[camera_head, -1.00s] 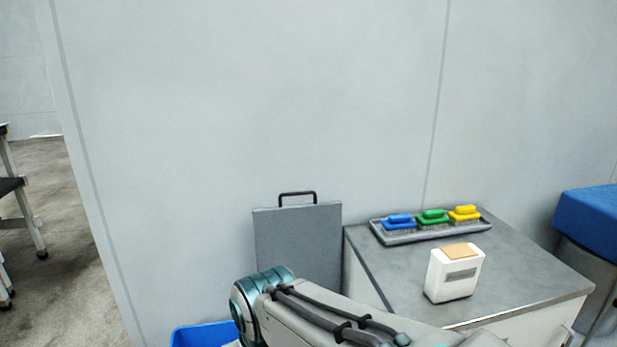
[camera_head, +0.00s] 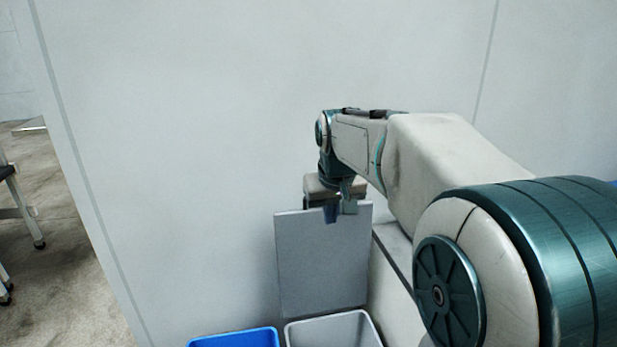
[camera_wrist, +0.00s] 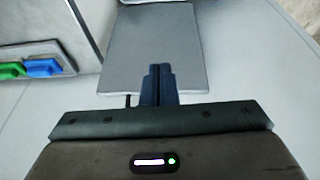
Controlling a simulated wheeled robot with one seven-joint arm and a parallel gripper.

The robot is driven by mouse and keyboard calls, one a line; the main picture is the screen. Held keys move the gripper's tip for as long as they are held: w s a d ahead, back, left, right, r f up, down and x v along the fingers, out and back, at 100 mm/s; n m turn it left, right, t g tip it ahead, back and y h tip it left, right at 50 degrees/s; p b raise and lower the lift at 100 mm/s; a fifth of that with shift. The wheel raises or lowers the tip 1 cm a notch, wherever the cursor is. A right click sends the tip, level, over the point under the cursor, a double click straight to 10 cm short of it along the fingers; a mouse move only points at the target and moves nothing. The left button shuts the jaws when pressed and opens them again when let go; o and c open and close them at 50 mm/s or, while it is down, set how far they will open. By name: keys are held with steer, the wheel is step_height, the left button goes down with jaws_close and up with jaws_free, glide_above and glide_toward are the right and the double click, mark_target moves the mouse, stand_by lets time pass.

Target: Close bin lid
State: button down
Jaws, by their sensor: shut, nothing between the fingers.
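The grey bin lid (camera_head: 322,262) stands upright against the wall, open, behind the grey bin (camera_head: 290,334). In the wrist view the lid (camera_wrist: 152,40) fills the upper middle. My gripper (camera_head: 331,216) is at the lid's top edge, pointing down, its fingers overlapping the upper part of the lid. In the wrist view the shut fingers of my gripper (camera_wrist: 159,68) lie over the lid near its handle end. Part of the dark handle (camera_wrist: 128,101) shows beside them. I cannot tell whether the fingers touch the lid. The gripper body hides most of the handle.
A blue bin (camera_head: 235,338) stands to the left of the grey one. The cabinet (camera_head: 398,290) on the right is mostly hidden by my arm. The wall is close behind the lid.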

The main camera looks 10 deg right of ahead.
steer(key=w+d+r+t+p, duration=0.1)
steer(key=w+d+r, duration=0.15)
steer(key=w, duration=0.55)
steer(key=w+d+r, duration=0.2)
steer(key=w+d, duration=0.2)
steer(key=w, duration=0.3)
steer(key=p+x, duration=0.1)
steer(key=x, duration=0.9)
steer(key=shift+w+a+y, duration=0.2)
steer(key=shift+w+y, duration=0.1)
steer(key=shift+s, duration=0.1)
